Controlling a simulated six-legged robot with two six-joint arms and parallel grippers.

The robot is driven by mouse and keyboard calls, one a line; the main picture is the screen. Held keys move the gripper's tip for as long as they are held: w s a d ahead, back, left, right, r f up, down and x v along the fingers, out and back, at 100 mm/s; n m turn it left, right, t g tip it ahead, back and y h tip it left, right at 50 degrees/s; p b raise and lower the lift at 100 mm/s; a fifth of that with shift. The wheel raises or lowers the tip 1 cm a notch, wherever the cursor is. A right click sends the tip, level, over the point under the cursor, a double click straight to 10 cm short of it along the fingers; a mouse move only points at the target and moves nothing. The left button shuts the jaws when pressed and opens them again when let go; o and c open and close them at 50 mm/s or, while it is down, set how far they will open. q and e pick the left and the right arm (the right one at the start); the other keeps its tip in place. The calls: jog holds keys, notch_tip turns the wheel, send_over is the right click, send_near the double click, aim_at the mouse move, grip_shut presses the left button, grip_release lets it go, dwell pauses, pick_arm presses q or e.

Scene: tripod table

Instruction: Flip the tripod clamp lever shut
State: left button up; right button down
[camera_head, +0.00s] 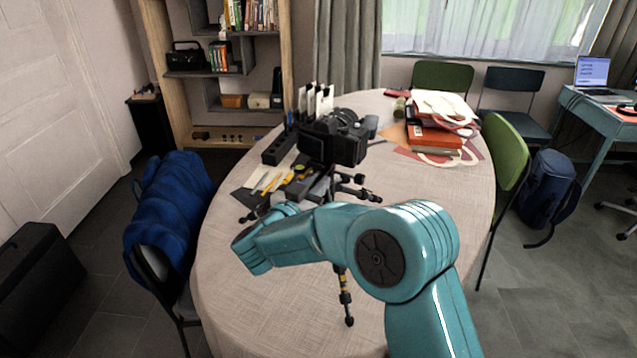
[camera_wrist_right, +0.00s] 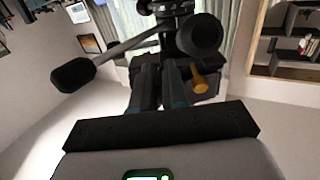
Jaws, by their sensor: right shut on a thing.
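A black tripod stands on the round table, with a black camera (camera_head: 338,138) on its head; one leg (camera_head: 345,300) shows below my arm. In the right wrist view the tripod head (camera_wrist_right: 175,20) is close above my fingers, with a long handle (camera_wrist_right: 75,75) to the left and an orange lever (camera_wrist_right: 203,82) just right of the fingers. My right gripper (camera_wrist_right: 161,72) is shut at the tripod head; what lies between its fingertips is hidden. In the head view my teal right arm covers much of the tripod. My left gripper is not in view.
The table (camera_head: 265,315) holds a black organizer (camera_head: 279,148) and pencils on the left, and red books (camera_head: 435,136) with a bag at the back right. A chair with a blue jacket (camera_head: 175,205) stands left. The table's front left is clear.

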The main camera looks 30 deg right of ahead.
jog(key=shift+r, duration=0.1)
dwell(0.3)
jog(key=c, duration=1.5)
grip_release()
jog(key=shift+d, duration=0.1)
jog(key=b+v, duration=0.1)
jog(key=v, duration=1.5)
